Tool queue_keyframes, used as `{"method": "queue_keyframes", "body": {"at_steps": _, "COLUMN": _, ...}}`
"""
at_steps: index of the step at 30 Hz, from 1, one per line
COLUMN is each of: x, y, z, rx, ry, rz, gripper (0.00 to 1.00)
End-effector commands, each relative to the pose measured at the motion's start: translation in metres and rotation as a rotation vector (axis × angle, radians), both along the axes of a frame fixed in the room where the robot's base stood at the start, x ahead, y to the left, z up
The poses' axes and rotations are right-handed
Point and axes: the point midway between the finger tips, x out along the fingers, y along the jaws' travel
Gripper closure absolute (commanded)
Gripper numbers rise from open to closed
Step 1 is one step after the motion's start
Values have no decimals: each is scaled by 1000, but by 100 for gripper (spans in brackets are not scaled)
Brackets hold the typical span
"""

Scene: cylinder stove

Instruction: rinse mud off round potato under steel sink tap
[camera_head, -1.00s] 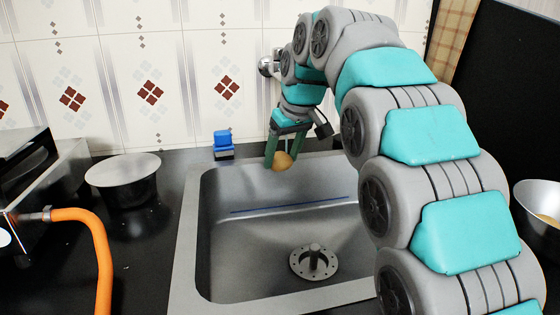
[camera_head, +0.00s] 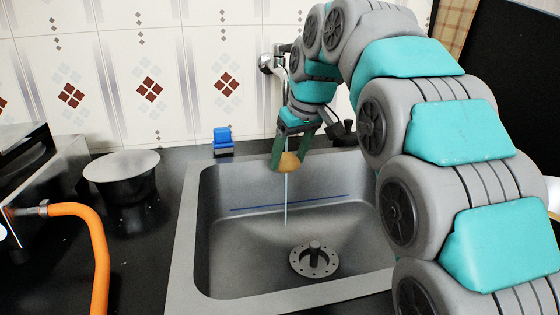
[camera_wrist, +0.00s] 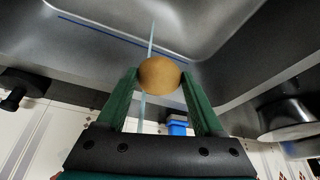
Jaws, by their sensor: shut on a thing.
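The round potato (camera_head: 289,161) is tan-brown and is held between the green fingers of my gripper (camera_head: 290,160), above the back part of the steel sink (camera_head: 183,262). In the wrist view the potato (camera_wrist: 160,75) sits between both fingertips, and its visible side looks plain tan with no clear mud patch. A thin pale stream of water (camera_head: 286,200) runs down below the potato into the basin. The chrome tap (camera_head: 267,64) is on the tiled wall behind my arm, and its spout is mostly hidden.
A drain with a raised plug (camera_head: 314,258) is in the basin floor. A lidded pot (camera_head: 122,178) and an orange hose (camera_head: 95,245) are to the left. A dark panel stands at the right.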

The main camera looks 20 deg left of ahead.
Motion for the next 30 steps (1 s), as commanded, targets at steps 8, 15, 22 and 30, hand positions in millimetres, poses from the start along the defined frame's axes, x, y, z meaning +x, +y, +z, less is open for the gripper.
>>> {"method": "queue_keyframes", "body": {"at_steps": 8, "x": -18, "y": -10, "z": 0, "rx": 2, "ry": -3, "rz": 0, "gripper": 76}}
{"method": "queue_keyframes", "body": {"at_steps": 15, "x": -34, "y": -18, "z": 0, "rx": 1, "ry": -2, "rz": 0, "gripper": 76}}
{"method": "queue_keyframes", "body": {"at_steps": 22, "x": -48, "y": -25, "z": 1, "rx": 1, "ry": -3, "rz": -1, "gripper": 76}}
{"method": "queue_keyframes", "body": {"at_steps": 30, "x": -50, "y": -26, "z": 1, "rx": 1, "ry": -2, "rz": 0, "gripper": 76}}
